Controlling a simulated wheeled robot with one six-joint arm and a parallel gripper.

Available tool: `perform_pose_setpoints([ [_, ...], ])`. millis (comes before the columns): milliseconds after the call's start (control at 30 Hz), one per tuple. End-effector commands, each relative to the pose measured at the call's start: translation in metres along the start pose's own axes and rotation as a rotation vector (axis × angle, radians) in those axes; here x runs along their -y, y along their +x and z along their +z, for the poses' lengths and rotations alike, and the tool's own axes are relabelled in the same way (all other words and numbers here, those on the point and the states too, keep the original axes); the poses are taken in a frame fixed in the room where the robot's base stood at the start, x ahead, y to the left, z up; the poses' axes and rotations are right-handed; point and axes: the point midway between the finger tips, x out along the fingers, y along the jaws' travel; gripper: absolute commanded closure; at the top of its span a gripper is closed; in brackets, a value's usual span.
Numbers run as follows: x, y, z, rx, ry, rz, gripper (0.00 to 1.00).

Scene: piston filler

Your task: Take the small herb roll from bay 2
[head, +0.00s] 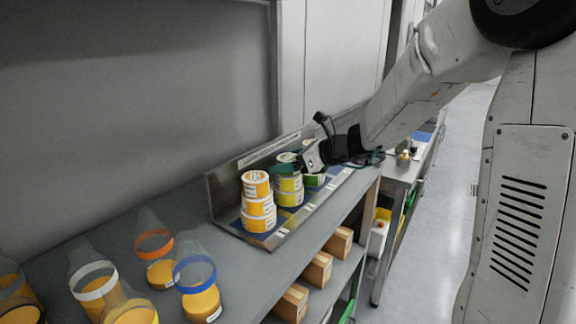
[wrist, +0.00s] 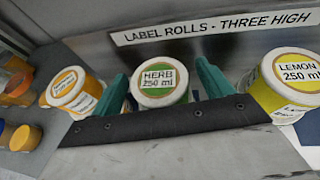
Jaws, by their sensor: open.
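The small herb roll (wrist: 158,88), white-topped with a green band and labelled HERB 250 ml, shows in the middle of the wrist view. My gripper (wrist: 162,74) is open, with one teal finger on each side of the herb roll. Whether the fingers touch it I cannot tell. In the head view my gripper (head: 301,160) is over the middle and right stacks and partly hides them.
An orange-yellow stack (head: 257,205) stands left, with its top roll (wrist: 74,88) near one finger. A lemon roll (wrist: 288,82) is close on the right. The metal rack (head: 221,199) has a back wall. Banded funnel-topped jars (head: 195,285) stand on the shelf at the front left.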

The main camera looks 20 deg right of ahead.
Motion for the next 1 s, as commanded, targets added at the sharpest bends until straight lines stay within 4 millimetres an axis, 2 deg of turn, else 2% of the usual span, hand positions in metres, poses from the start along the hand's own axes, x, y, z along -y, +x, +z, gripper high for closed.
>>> perform_pose_setpoints([
  [67, 0.000, 0.000, 0.000, 0.000, 0.000, 0.000, 0.21],
  [200, 0.000, -0.001, 0.000, 0.000, 0.000, 0.000, 0.60],
  [233, 0.000, -0.001, 0.000, 0.000, 0.000, 0.000, 0.68],
  [267, 0.000, -0.001, 0.000, 0.000, 0.000, 0.000, 0.72],
  [567, 0.000, -0.001, 0.001, 0.001, 0.000, 0.000, 0.72],
  [767, 0.001, -0.006, 0.013, 0.002, -0.003, -0.001, 0.72],
  [933, 0.000, -0.016, 0.036, 0.002, -0.004, -0.002, 0.72],
  [1000, -0.004, -0.031, 0.029, 0.001, 0.001, -0.005, 0.72],
])
